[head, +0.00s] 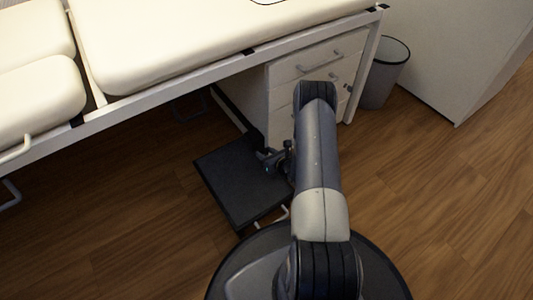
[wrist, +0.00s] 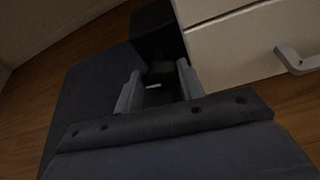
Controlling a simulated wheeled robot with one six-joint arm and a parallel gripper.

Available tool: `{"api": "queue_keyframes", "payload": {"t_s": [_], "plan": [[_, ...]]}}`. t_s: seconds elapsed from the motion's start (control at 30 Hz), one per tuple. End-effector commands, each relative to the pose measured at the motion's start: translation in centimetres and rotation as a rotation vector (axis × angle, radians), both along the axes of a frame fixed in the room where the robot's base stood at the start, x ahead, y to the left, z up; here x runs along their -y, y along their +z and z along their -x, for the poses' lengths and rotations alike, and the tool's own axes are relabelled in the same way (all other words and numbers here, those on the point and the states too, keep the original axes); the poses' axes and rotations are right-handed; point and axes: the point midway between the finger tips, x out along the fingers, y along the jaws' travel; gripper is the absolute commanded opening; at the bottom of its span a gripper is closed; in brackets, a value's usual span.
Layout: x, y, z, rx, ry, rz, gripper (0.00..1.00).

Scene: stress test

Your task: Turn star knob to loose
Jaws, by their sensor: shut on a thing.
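My gripper (head: 268,160) reaches down beside the drawer unit, over the inner edge of a low black step. In the wrist view its two grey fingers (wrist: 158,88) stand apart, with a dark thing between them that carries a short pale mark. I take this dark thing to be the star knob (wrist: 160,74); its lobes cannot be made out in the shadow. My gripper is shut on it. In the head view my gripper and arm hide the knob, and which way it is turned cannot be told.
The black step (head: 235,187) lies below and left of my gripper. A white drawer unit (head: 284,90) with bar handles stands close by, under a cream padded couch (head: 180,45). A grey bin (head: 383,80) stands at right. Wood floor (head: 450,185) is clear at right.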

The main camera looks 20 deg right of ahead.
Motion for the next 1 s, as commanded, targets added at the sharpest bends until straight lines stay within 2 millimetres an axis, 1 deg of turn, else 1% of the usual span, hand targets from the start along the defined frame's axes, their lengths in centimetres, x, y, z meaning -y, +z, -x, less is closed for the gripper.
{"api": "queue_keyframes", "payload": {"t_s": [0.3, 0.77, 0.8, 1.0], "plan": [[-0.12, -0.02, 0.04, 0.02, 0.001, 0.104, 0.14], [-0.11, -0.03, 0.03, 0.025, 0.0, 0.121, 0.14], [-0.11, -0.02, 0.02, 0.025, 0.001, 0.12, 0.38], [-0.11, -0.02, 0.02, 0.024, 0.001, 0.12, 0.54]]}}
